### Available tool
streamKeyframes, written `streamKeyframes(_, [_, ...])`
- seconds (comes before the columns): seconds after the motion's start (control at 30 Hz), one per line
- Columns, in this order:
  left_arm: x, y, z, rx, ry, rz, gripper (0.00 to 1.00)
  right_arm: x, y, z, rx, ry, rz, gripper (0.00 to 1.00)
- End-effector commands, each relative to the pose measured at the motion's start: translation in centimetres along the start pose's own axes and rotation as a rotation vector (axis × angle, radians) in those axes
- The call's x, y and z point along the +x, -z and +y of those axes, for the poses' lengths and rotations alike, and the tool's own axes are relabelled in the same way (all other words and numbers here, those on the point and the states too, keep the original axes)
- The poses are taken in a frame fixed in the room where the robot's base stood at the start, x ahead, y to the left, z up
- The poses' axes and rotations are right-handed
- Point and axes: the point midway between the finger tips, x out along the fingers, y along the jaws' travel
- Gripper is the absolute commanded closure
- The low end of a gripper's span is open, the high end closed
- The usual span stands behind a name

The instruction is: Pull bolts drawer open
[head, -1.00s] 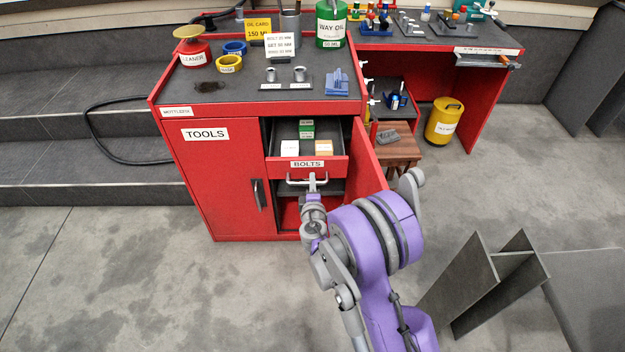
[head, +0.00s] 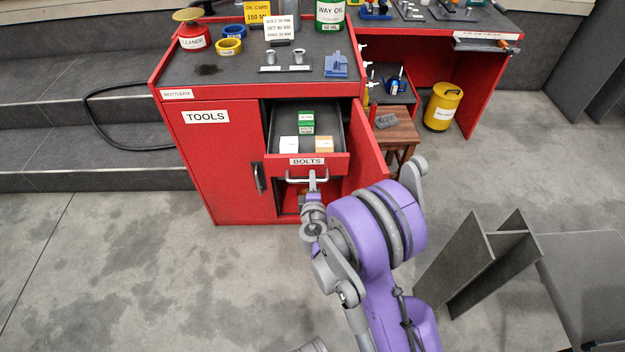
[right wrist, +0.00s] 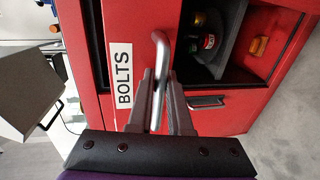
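The bolts drawer (head: 322,160), red with a "BOLTS" label, stands pulled out of the red cabinet (head: 232,160). Its label also shows in the right wrist view (right wrist: 121,75). Its grey interior holds green, white and orange boxes (head: 306,122). The light metal drawer handle (head: 296,180) runs along the drawer front; in the right wrist view the handle (right wrist: 161,48) passes between the fingers. My right gripper (head: 313,184) is at the middle of the handle, its fingers (right wrist: 162,88) closed around the bar. My left gripper is not in view.
The cabinet's right door (head: 368,150) stands open beside the drawer. A wooden stool (head: 398,135) and a yellow can (head: 442,106) are to the right. A dark metal beam (head: 480,265) lies on the floor at the right. The floor at front left is clear.

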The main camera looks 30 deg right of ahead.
Motion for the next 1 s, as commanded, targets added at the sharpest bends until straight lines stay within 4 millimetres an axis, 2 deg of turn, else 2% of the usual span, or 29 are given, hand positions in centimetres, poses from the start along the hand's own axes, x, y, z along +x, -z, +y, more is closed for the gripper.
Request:
streamKeyframes(0.03, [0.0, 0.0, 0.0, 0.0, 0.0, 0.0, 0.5, 0.0, 0.0, 0.0, 0.0, 0.0, 0.001, 0.74])
streamKeyframes(0.13, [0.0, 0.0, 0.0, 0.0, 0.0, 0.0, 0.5, 0.0, 0.0, 0.0, 0.0, 0.0, 0.0, 0.56])
streamKeyframes(0.17, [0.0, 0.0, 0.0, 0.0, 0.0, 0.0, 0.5, 0.0, 0.0, 0.0, 0.0, 0.0, 0.0, 0.53])
streamKeyframes(0.43, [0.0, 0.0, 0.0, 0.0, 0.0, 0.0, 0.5, 0.0, 0.0, 0.0, 0.0, 0.0, 0.0, 0.53])
streamKeyframes(0.53, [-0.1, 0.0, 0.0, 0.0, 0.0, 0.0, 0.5, -0.6, 0.1, 0.0, 0.0, 0.0, 0.001, 0.53])
streamKeyframes(0.67, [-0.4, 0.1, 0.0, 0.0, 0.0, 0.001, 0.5, -2.6, 0.1, 0.1, 0.0, 0.0, 0.003, 0.53])
streamKeyframes(0.9, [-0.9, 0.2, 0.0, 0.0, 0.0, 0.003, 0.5, -7.5, 0.1, 0.1, 0.0, 0.0, 0.003, 0.53])
streamKeyframes(1.0, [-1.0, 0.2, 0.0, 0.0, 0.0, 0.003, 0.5, -9.1, 0.1, 0.0, 0.0, 0.0, 0.003, 0.53])
